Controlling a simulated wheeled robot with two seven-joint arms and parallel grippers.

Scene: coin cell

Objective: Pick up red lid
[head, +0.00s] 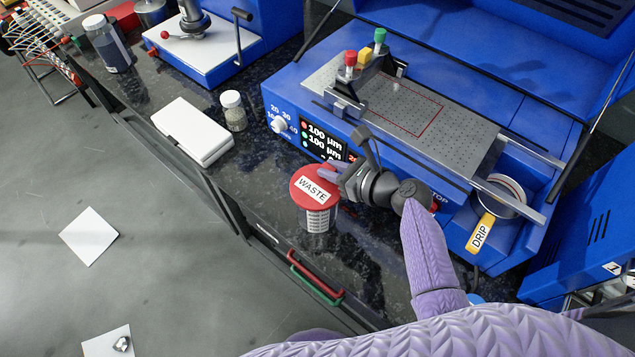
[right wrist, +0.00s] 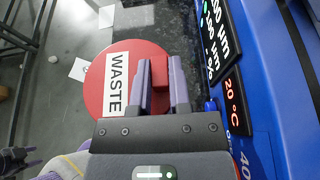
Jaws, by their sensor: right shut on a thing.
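The round red lid (head: 302,203) bears a white WASTE label and sits over a clear jar (head: 318,225) with a printed label. I cannot tell whether a small gap separates lid and jar. My right gripper (head: 335,172) reaches in from the right at the lid's right edge. In the right wrist view its purple fingers (right wrist: 161,85) are shut on a red block-like grip of the lid (right wrist: 125,60). A dark and purple part at that view's lower left (right wrist: 15,158) looks like my left gripper, too small to read.
The blue coating machine (head: 400,130) with its screen stands close behind the jar. A white box (head: 193,132) and a small capped vial (head: 233,111) stand to the left. The dark counter's front edge with red and green handles (head: 315,278) lies just in front.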

